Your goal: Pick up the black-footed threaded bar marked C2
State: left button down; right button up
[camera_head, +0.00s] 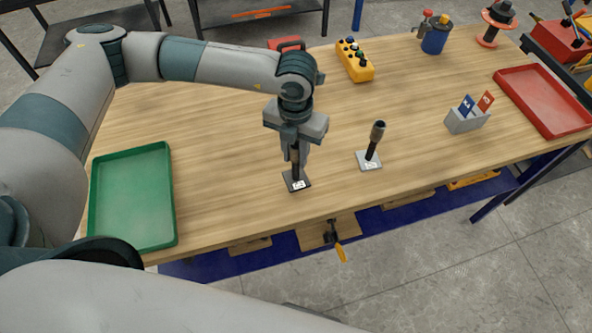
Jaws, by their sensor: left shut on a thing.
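A threaded bar with a black square foot (296,181) stands upright on the wooden table (235,190). A small white label lies on its foot, too small to read. My left gripper (296,146) comes down from above and is shut on the upper part of this bar. The foot looks to be at the table top; I cannot tell whether it touches. A second bar (372,146) with a grey foot and a dark cap stands to the right, apart from the gripper. My right gripper is not in view.
A green tray (171,200) lies at the left and a red tray (508,85) at the right. A grey holder (466,124) with blue and red cards stands near the red tray. A yellow control box (355,62) is at the back. The table middle is clear.

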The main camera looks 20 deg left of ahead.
aim_at(296, 144)
pick_arm(q)
jog(key=shift+r, duration=0.1)
dwell(0.3)
jog(key=shift+w+r+b, duration=0.1)
jog(key=shift+r+b, duration=0.55)
jog(key=shift+r, duration=0.05)
notch_tip(296, 144, up, 2)
jog(key=shift+r+b, duration=0.15)
jog(key=shift+b, duration=0.7)
jog(key=s+d+r+b, duration=0.1)
jog(key=d+r+b, duration=0.3)
jog(key=d+r, duration=0.3)
jog(key=shift+s+d+b, duration=0.4)
jog(key=shift+d, duration=1.9)
